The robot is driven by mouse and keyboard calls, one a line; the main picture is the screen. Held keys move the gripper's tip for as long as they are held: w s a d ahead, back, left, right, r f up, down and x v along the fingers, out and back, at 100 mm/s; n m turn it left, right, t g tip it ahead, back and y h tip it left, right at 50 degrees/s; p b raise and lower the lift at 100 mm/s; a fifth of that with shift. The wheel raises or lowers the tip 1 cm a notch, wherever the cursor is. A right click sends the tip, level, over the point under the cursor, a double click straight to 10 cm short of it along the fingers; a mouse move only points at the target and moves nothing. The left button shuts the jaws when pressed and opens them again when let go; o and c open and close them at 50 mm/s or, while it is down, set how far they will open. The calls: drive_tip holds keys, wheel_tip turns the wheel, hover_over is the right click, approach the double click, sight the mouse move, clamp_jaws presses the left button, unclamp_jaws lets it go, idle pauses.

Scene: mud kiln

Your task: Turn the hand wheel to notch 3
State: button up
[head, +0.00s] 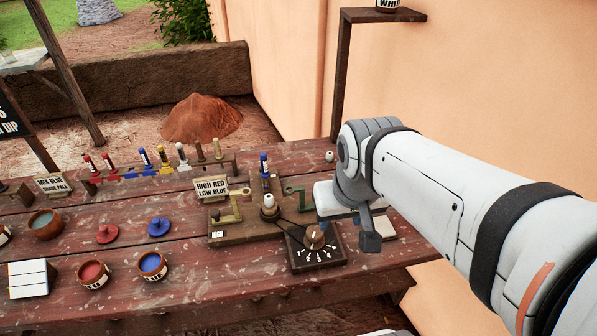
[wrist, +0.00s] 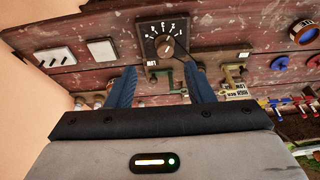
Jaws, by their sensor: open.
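The hand wheel (head: 314,238) is a round brown knob on a dark square plate (head: 330,258) with white numbered marks, at the front right of the table. In the wrist view the hand wheel (wrist: 167,46) appears upside down, with a pale line on its face; I cannot tell which notch it points to. My gripper (wrist: 161,72) is open, its two blue fingers apart and empty. The hand wheel lies beyond the fingertips, roughly between them in the picture, and nothing touches it. In the head view my arm hides most of the gripper, above and right of the wheel.
A wooden board (head: 240,232) with brass and green brackets stands beside the wheel, near a sign (head: 212,189) reading HIGH RED LOW BLUE. Red and blue pots (head: 152,266) and lids are at left. A rack of coloured bottles stands behind. A plaster wall (head: 290,60) closes the right.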

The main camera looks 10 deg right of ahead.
drive_tip(key=o, duration=0.3)
drive_tip(key=w+f+m+p, duration=0.1)
drive_tip(key=w, duration=0.2)
drive_tip(key=w+f+m+g+p, duration=0.1)
drive_tip(key=w+f, duration=0.1)
drive_tip(key=w, duration=0.1)
drive_tip(key=w+f+m+p, duration=0.1)
drive_tip(key=w, duration=0.1)
drive_tip(key=shift+w+a+f+m+g, duration=0.2)
drive_tip(key=shift+w+f+m+g, duration=0.1)
drive_tip(key=shift+w+f, duration=0.1)
drive_tip(key=m+g+p, duration=0.1)
drive_tip(key=m+p, duration=0.2)
drive_tip(key=m, duration=0.1)
hover_over(315, 231)
wheel_tip(315, 231, down, 10)
drive_tip(key=shift+r, duration=0.2)
drive_tip(key=shift+f+p, duration=0.35)
drive_tip(key=shift+f, duration=3.35)
drive_tip(key=c, duration=0.9)
drive_tip(key=shift+c, duration=0.2)
